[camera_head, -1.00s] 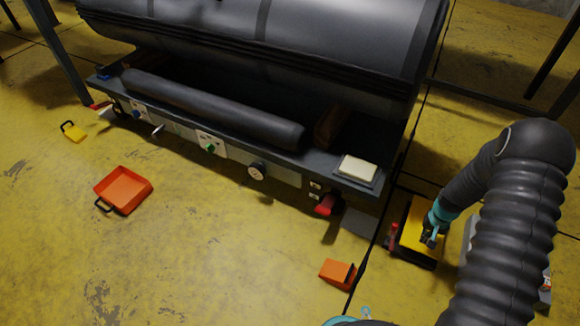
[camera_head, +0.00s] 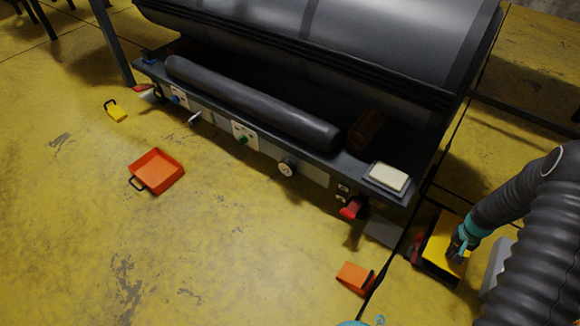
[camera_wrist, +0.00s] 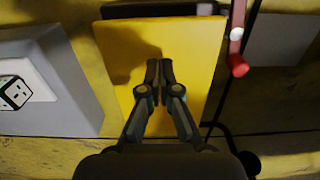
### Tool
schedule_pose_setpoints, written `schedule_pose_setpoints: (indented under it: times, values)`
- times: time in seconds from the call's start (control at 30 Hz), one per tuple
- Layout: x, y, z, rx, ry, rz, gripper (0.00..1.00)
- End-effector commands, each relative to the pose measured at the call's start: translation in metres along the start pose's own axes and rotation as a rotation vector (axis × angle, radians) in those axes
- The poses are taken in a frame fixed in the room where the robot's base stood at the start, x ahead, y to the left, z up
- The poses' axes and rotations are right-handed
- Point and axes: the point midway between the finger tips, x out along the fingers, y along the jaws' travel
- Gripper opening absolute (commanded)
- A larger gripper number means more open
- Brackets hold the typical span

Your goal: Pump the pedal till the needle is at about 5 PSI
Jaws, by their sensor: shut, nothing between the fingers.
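The yellow pedal (camera_head: 445,236) sits on a dark base on the floor at the right of the head view. It also fills the middle of the wrist view (camera_wrist: 118,60). My gripper (camera_head: 462,254) is shut and empty, with its fingertips over the pedal plate (camera_wrist: 158,66). I cannot tell whether the fingertips touch the plate. A red lever or handle (camera_wrist: 237,55) stands beside the pedal in the wrist view.
A grey box with a socket (camera_wrist: 40,85) stands left of the pedal in the wrist view. An orange dustpan-like piece (camera_head: 355,278) and an orange tray (camera_head: 156,171) lie on the floor. The bench (camera_head: 318,158) holds a grey roll (camera_head: 250,103) and a white block (camera_head: 388,178).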

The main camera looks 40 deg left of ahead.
Motion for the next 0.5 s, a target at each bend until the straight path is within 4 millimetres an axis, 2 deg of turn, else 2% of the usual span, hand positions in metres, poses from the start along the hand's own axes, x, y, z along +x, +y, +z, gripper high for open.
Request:
schedule_pose_setpoints:
  times: [0.5]
  values:
    - [0.033,0.000,0.000,0.000,-0.001,0.000,0.00]
